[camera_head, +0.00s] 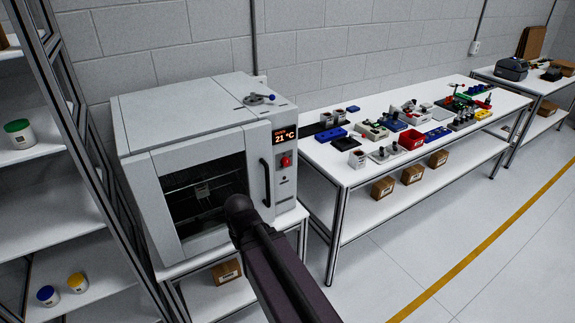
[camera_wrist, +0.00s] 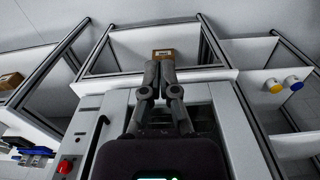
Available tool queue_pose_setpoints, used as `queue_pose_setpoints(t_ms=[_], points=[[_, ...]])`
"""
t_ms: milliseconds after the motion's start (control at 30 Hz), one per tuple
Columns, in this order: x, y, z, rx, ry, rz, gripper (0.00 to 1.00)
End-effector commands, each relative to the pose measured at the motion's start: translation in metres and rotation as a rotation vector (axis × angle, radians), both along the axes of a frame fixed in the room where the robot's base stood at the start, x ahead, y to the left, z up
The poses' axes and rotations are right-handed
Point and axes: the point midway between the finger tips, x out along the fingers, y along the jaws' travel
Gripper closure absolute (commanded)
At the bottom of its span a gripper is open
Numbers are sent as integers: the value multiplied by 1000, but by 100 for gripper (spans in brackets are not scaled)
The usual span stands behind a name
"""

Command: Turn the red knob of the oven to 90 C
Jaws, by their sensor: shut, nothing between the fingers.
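The white oven (camera_head: 140,125) stands on a table at the left, with its glass-fronted door closed. Its red knob (camera_head: 286,161) is on the right front panel, below a display (camera_head: 285,136) that reads 21 °C. In the wrist view, which looks upside down, the red knob (camera_wrist: 65,166) shows at the lower left. My gripper (camera_wrist: 160,67) is shut and empty, in front of the oven door and apart from the knob. In the head view my arm reaches toward the door, and the fingers cannot be made out.
A black vertical door handle (camera_head: 265,182) lies between the door window and the knob. A lever (camera_head: 260,98) sits on the oven top. A long table (camera_head: 345,176) with many small parts stands at the right. A shelf rack (camera_head: 30,230) stands at the left.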

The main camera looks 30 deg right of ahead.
Motion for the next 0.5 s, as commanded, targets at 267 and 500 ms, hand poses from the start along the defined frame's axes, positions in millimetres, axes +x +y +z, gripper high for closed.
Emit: queue_pose_setpoints(t_ms=[267, 500], points=[[9, 0, -8, 42, -28, 19, 23], [51, -5, -30, 210, -182, 96, 13]])
